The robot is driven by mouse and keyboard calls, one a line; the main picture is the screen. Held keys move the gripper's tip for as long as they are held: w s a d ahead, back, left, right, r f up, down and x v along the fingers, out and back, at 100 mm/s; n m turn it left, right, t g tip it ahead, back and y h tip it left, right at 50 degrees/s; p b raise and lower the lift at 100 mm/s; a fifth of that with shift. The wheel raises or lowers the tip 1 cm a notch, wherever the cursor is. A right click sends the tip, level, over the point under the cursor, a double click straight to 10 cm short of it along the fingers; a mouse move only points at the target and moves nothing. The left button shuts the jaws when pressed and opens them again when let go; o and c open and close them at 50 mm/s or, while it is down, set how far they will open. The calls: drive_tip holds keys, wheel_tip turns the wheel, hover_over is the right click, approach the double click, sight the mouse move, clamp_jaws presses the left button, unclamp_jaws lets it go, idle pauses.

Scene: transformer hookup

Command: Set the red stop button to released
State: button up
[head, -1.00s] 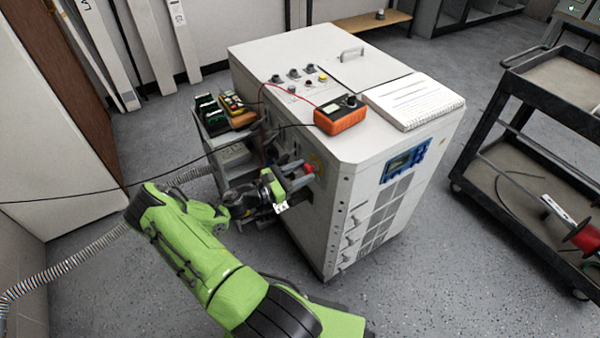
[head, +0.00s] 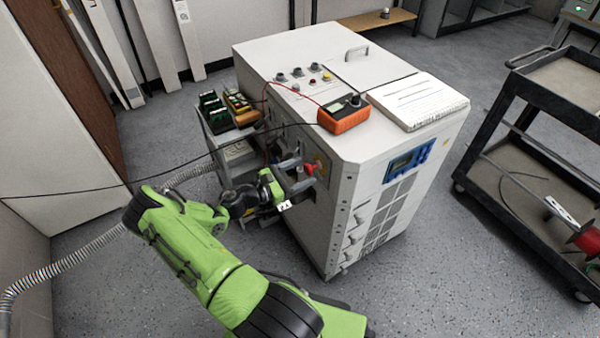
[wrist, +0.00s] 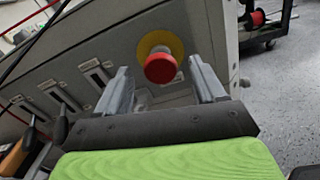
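The red stop button (wrist: 160,67) sits on a yellow round plate (wrist: 150,42) on the cabinet's side panel. In the head view the red button (head: 309,169) shows just beyond my fingertips. My gripper (head: 299,174) is open, and in the wrist view its two grey fingers (wrist: 158,78) stand apart on either side of the button in the picture. I see a gap between the button and each finger, so the gripper holds nothing. How deep the button sits between the fingers I cannot tell exactly.
The white cabinet (head: 345,200) carries an orange meter (head: 343,116) and a notebook (head: 420,100) on top. Slotted handles (wrist: 95,72) line the panel left of the button. Thin cables hang near my arm. A black cart (head: 545,100) stands at the right, with free floor between.

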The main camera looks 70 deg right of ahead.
drive_tip(key=p+v, duration=0.2)
drive_tip(key=v, duration=1.3)
drive_tip(key=shift+w+a, duration=0.25)
